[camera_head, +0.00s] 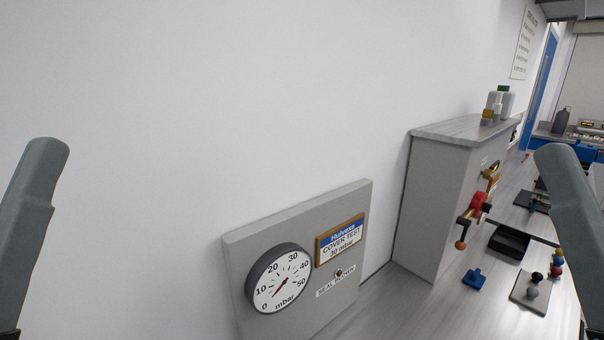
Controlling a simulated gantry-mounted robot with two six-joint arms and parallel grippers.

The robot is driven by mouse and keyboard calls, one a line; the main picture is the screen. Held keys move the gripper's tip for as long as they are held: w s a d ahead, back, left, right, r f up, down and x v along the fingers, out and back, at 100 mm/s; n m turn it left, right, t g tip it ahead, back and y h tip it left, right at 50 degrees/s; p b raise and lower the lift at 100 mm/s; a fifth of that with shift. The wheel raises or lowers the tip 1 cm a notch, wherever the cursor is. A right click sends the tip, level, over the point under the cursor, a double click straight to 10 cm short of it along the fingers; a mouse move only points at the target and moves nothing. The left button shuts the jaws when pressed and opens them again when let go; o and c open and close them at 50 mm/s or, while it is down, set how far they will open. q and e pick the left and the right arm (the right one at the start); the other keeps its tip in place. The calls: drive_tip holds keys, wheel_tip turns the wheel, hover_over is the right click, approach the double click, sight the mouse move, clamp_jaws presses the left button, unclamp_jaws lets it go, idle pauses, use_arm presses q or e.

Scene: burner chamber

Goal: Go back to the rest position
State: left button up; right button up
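Grey parts of my two arms show at the picture's sides. My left arm (33,235) rises at the left edge in front of the white wall. My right arm (572,230) stands at the right edge, in front of part of the bench. No fingertips of either gripper are in view, so I cannot see whether they hold anything. Both arms appear apart from the panel and the cabinet.
A grey panel with a round mbar gauge (279,279) and a cover test sign (340,240) stands by the wall. A grey cabinet (437,205) carries red-handled fittings (474,206) and bottles on top. A black tray (509,242) and a knobbed plate (529,292) lie on the bench.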

wheel_tip(320, 180, up, 32)
drive_tip(key=p, duration=2.7)
drive_tip(key=shift+p, duration=0.35)
